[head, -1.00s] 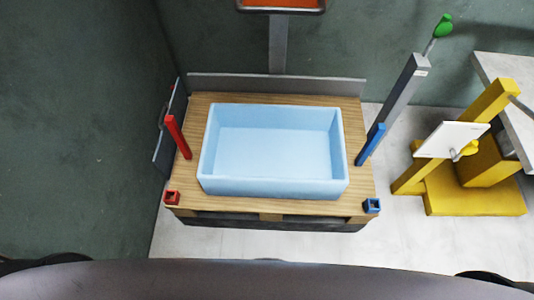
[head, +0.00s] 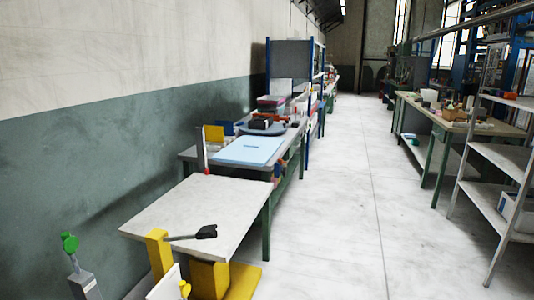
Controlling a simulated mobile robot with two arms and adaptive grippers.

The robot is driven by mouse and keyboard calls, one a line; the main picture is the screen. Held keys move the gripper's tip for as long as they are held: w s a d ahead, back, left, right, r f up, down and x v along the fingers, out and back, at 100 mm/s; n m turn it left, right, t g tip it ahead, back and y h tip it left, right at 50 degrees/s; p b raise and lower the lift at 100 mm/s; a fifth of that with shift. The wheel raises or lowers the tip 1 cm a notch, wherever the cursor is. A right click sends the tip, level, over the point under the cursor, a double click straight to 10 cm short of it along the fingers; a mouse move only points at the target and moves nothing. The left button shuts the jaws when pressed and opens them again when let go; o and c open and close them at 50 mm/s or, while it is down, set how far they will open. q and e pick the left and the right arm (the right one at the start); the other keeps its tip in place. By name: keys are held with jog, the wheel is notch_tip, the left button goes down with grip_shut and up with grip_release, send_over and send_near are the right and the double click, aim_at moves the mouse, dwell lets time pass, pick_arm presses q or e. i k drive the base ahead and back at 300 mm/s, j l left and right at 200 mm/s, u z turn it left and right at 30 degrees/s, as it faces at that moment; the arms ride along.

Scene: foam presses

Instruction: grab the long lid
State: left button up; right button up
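A flat light blue panel (head: 249,150) that looks like the long lid lies on a grey table in the middle distance of the head view, left of the aisle. It lies flat, near the table's aisle side, with small dark lettering on it. Neither of my grippers shows in the head view, so nothing can be told of their state.
A nearer light-topped table (head: 197,213) with a black-headed tool (head: 207,232) stands at lower left, by a yellow stand (head: 210,278). The grey floor aisle (head: 345,200) is clear. A metal shelf (head: 505,160) and a green-legged workbench (head: 450,125) stand right.

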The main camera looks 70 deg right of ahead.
aim_at(256, 151)
jog(key=z, duration=2.1)
jog(key=i+l+u, duration=0.1)
jog(key=i+l, duration=1)
jog(key=i, duration=0.2)
